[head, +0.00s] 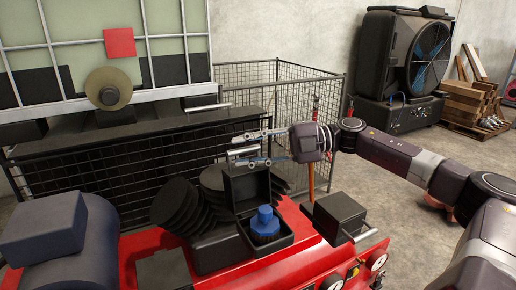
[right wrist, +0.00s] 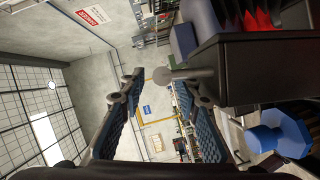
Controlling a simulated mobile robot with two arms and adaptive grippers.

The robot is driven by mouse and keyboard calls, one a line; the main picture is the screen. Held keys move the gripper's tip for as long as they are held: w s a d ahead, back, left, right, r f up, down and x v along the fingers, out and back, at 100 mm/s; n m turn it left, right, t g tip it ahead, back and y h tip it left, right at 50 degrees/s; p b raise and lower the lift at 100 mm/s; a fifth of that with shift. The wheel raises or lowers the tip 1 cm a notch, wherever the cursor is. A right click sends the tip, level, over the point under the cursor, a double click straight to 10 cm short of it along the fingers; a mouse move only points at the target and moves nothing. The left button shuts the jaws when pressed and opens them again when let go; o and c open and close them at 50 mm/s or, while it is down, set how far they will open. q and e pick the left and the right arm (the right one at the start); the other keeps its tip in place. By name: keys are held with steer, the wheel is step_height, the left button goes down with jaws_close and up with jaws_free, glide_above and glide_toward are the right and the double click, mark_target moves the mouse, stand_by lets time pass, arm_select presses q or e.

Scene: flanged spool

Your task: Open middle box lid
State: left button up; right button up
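The middle box (head: 286,238) is black and sits on the red machine with its lid (head: 247,190) standing upright, open. A blue ribbed knob-like object (head: 264,224) is inside; it also shows in the right wrist view (right wrist: 280,135). My right gripper (head: 250,149) reaches in from the right, just above the raised lid, with its fingers spread. A pale metal bar, seemingly the lid's handle (right wrist: 188,74), shows near the fingertips in the right wrist view. I cannot tell whether a finger touches it. My left gripper is not in view.
A closed black box (head: 338,213) with a metal handle stands to the right. Black discs (head: 182,207) lean at the left of the middle box. A blue-grey cylinder (head: 70,245) is at far left. A wire cage (head: 285,90) stands behind.

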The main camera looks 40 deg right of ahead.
steer(key=shift+s+d, duration=0.3)
steer(key=shift+d, duration=0.2)
steer(key=v, duration=1.1)
steer(key=shift+a, duration=0.1)
